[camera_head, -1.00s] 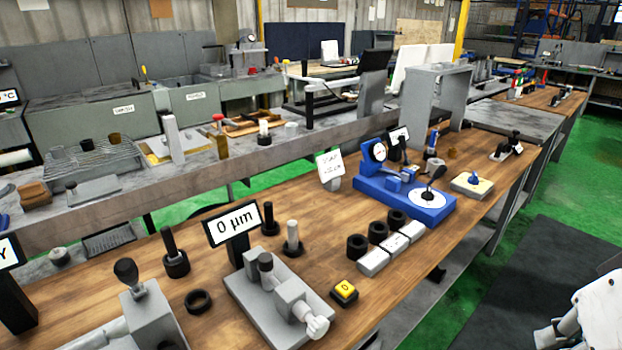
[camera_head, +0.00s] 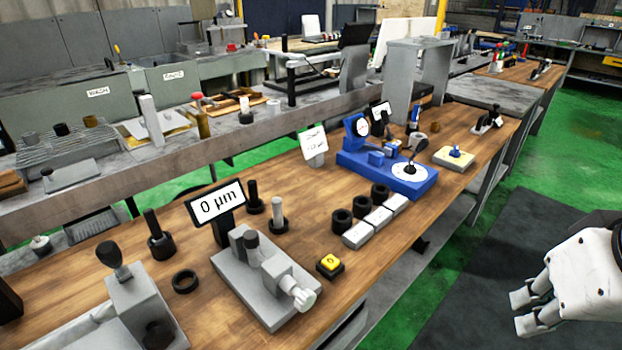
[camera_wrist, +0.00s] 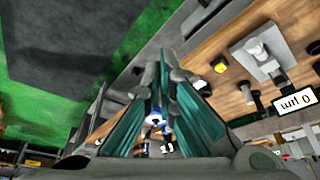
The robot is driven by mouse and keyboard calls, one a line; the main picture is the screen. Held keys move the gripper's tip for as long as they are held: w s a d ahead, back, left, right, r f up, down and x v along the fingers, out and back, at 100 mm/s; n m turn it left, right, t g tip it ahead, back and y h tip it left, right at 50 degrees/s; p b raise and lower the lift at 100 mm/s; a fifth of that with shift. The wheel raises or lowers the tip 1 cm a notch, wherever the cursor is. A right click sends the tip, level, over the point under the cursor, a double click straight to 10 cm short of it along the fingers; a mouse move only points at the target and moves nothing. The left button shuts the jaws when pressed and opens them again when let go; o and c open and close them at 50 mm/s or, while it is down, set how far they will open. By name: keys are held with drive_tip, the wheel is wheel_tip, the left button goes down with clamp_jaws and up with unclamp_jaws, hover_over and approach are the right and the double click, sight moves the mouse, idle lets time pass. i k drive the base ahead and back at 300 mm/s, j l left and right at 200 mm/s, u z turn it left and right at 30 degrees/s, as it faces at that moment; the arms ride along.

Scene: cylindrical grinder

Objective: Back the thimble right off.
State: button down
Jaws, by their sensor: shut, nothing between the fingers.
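The thimble (camera_head: 303,298) is a pale, ridged knob at the front right end of a grey bench fixture (camera_head: 252,292) in the head view. The fixture also shows upside down in the wrist view (camera_wrist: 262,55). A display (camera_head: 217,203) behind it reads 0 µm; it appears inverted in the wrist view (camera_wrist: 294,103). My gripper (camera_head: 524,312) is at the lower right of the head view, in front of the bench, well right of the thimble and apart from it. It is shut and empty.
A yellow-topped button (camera_head: 330,263) sits right of the thimble. A black ring (camera_head: 184,281) is left of the fixture. A dark floor mat (camera_head: 480,240) lies clear beside the bench.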

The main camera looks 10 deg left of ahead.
sight(305, 298)
drive_tip(key=k+u, duration=0.35)
drive_tip(key=k+j+u, duration=0.15)
drive_tip(key=u, duration=0.2)
drive_tip(key=k+j+u, duration=0.15)
drive_tip(key=u, duration=0.2)
drive_tip(key=k+j, duration=0.05)
drive_tip(key=k, duration=0.05)
